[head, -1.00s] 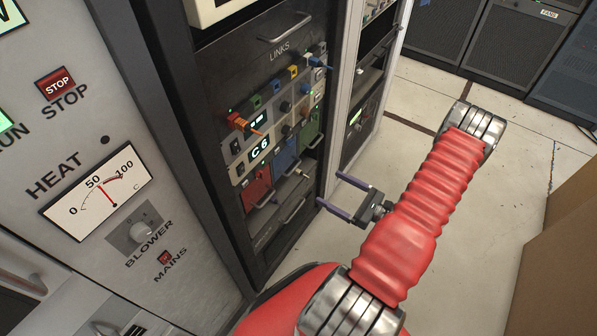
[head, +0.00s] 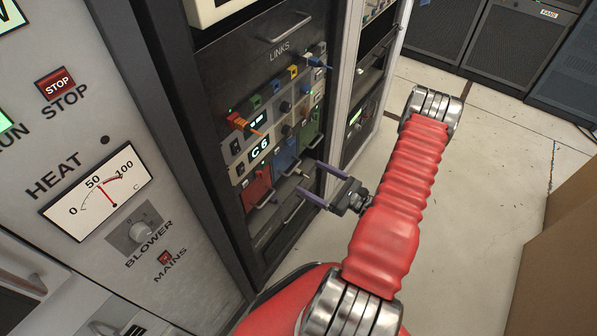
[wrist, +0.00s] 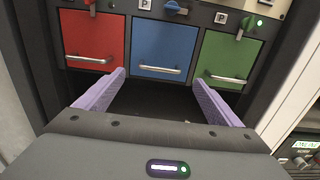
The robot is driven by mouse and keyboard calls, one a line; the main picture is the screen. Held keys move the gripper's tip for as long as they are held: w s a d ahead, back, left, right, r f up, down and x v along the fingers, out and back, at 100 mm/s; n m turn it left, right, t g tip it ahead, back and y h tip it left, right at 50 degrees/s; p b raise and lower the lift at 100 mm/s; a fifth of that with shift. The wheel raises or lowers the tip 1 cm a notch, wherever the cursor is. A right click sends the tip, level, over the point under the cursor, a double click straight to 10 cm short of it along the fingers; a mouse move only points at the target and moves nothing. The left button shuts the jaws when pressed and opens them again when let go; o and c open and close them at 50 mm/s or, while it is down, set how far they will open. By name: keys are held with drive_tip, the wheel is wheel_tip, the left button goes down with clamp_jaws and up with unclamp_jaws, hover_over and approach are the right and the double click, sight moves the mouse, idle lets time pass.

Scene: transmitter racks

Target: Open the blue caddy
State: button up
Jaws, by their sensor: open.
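The blue caddy (wrist: 164,49) is a blue-fronted drawer with a silver bar handle (wrist: 160,70), in the middle of a row of three in the wrist view. Its front is flush with its neighbours and looks shut. In the head view the blue caddy (head: 286,155) sits low in the LINKS rack, partly behind my gripper. My gripper (head: 309,182) is open and empty, its two purple fingers pointing at the rack. In the wrist view the fingers of my gripper (wrist: 158,80) lie either side of the blue handle, with a gap between them and it.
A red caddy (wrist: 92,38) is left of the blue one and a green caddy (wrist: 227,58) right. Knobs and sockets, including a blue knob (wrist: 176,8), sit just above. Open floor (head: 480,200) lies right of my arm; a brown box (head: 565,240) stands beyond.

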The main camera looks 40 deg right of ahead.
drive_tip(key=shift+x, duration=2.9)
drive_tip(key=shift+c, duration=0.4)
drive_tip(key=c, duration=1.4)
